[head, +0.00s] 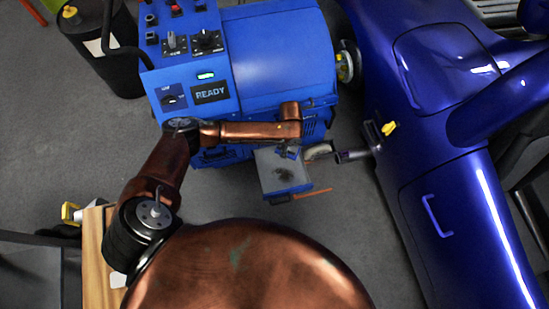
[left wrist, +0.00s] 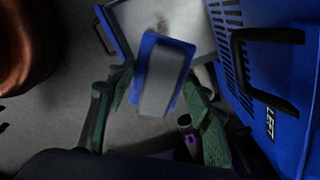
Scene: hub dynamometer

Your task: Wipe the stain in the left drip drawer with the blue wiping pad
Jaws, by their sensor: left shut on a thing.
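The left drip drawer (head: 287,187) is pulled out from the front of the blue machine, and its grey inside shows a dark stain (head: 284,174). Part of the drawer (left wrist: 185,15) is at the top of the left wrist view, with a dark smudge (left wrist: 160,28) beside the pad. My left gripper (left wrist: 160,92) is shut on the blue wiping pad (left wrist: 163,75), which has a grey block on its blue base. I cannot tell whether the pad touches the drawer floor. My right gripper is not in view.
The blue machine (head: 280,60) stands behind the drawer; its black handle (left wrist: 268,36) and "LEFT" label are close to my gripper. A shiny blue car (head: 440,190) is at the right. An orange bar (head: 312,193) lies beside the drawer. Grey floor is clear in front.

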